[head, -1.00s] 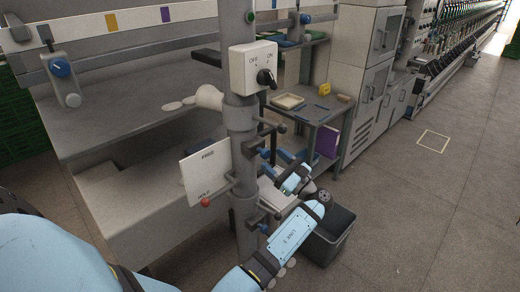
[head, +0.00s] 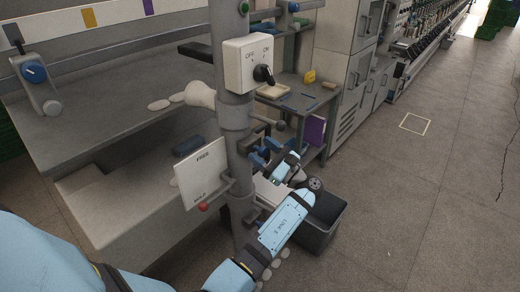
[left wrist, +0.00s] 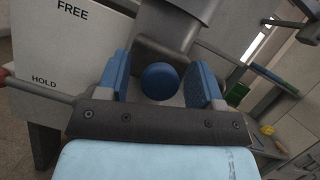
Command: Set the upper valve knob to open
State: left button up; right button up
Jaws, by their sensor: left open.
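A round blue knob (left wrist: 160,80) sits between the two blue finger pads of my left gripper (left wrist: 160,88) in the left wrist view, with a gap on each side. I cannot tell from markings whether it is the upper valve knob. In the head view my left gripper (head: 265,152) is open beside the grey post (head: 235,147), below the switch box and right of the FREE/HOLD plate. The knob is not clear in the head view. My right gripper is not in view.
An OFF/ON switch box (head: 246,64) with a black knob is above on the post. A FREE/HOLD plate (head: 202,172) with a red-ended lever (head: 203,207) is left of it. A dark bin (head: 321,228) stands below right. The aisle floor at right is clear.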

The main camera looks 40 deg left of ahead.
pick_arm(q)
grip_shut()
jog(key=d, duration=0.4)
jog(key=shift+s+d, duration=0.15)
jog(key=shift+c, duration=1.7)
grip_release()
jog(key=o, duration=0.3)
jog(key=shift+d, duration=0.2)
jog(key=shift+o, duration=0.2)
jog(key=shift+a, duration=0.2)
